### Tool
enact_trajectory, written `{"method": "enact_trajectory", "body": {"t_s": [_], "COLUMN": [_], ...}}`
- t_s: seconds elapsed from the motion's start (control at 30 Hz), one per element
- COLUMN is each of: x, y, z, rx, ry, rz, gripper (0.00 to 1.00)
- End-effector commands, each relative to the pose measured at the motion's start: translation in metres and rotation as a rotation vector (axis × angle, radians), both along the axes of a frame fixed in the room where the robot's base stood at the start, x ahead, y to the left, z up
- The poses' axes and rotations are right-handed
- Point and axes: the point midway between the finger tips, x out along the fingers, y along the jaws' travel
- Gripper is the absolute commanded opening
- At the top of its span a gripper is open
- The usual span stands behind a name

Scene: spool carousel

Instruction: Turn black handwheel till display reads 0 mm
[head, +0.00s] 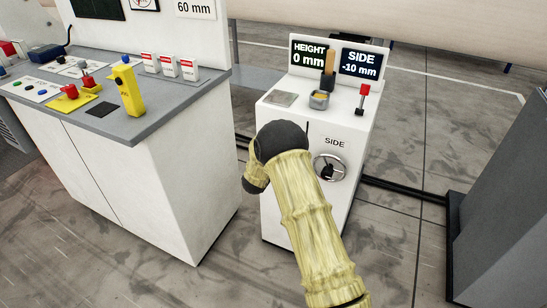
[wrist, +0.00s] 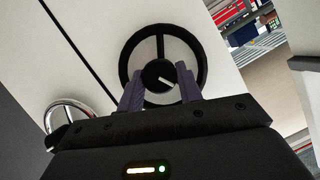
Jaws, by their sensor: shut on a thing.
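The black handwheel (wrist: 125,62) shows in the wrist view on a white panel. It has a dark rim, spokes and a round hub with a white mark pointing to the lower right. My gripper (wrist: 162,80) has its two fingers on either side of the hub and is shut on the handwheel; the exact contact is hard to see. In the head view my arm hides the handwheel and the gripper. On the white cabinet (head: 285,215), the HEIGHT display (head: 308,55) reads 0 mm and the SIDE display (head: 361,64) reads -10 mm.
A silver handwheel (head: 328,168) under the SIDE label is close to my arm; a chrome wheel rim (wrist: 66,110) also shows in the wrist view. A red-topped lever (head: 362,98) stands on the cabinet. A grey-topped console (head: 160,103) is at left, a dark block (head: 500,210) at right.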

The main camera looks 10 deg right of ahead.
Motion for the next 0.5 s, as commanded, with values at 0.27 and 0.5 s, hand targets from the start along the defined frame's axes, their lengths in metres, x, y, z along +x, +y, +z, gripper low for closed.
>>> {"method": "enact_trajectory", "body": {"t_s": [0.27,0.5], "x": [-0.0011,-0.0007], "y": [0.0009,0.0006], "z": [-0.0028,-0.0018], "rx": [0.001,0.001], "ry": [0.006,0.003], "rz": [0.001,0.001], "gripper": [0.13,0.57]}}
